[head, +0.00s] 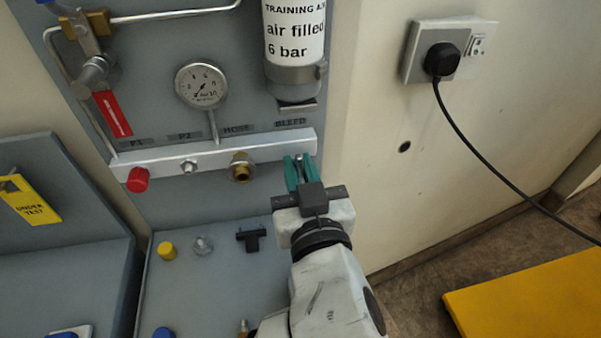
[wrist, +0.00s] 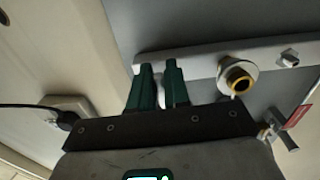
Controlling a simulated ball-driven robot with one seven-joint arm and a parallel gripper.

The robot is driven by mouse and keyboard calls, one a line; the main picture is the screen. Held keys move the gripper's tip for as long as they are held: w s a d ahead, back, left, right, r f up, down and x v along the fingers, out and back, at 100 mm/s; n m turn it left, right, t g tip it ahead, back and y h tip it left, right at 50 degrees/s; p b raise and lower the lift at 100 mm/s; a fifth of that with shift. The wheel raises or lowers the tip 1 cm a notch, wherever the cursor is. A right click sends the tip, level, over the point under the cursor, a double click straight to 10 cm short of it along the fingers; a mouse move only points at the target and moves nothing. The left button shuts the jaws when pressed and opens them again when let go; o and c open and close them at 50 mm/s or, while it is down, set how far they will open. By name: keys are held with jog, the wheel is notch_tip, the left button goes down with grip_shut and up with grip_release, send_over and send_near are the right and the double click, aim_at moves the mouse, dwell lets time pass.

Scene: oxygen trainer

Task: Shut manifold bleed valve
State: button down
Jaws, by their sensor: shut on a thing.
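The manifold (head: 212,157) is a pale bar across the grey panel, with labels P1, P2, HOSE and BLEED above it. My gripper (head: 299,162) is at its right end, under the BLEED label (head: 290,122). Its green fingers are shut on the bleed valve (head: 299,157), of which only a small metallic bit shows between them. In the wrist view, the fingers (wrist: 160,72) reach up to the manifold (wrist: 203,63), and a pale bit of the valve (wrist: 160,92) shows between them. The valve's setting cannot be told.
Left of my gripper are the brass hose port (head: 240,168), a plug and a red cap (head: 138,180) on the manifold. A gauge (head: 201,86) and the training cylinder (head: 294,45) are above. Loose caps and a black tee (head: 251,238) lie on the shelf below.

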jog(key=shift+f+m, duration=0.2)
jog(key=shift+m, duration=0.1)
jog(key=c, duration=1.2)
grip_release()
jog(key=shift+r, duration=0.15)
jog(key=v, duration=1)
jog(key=shift+s, duration=0.4)
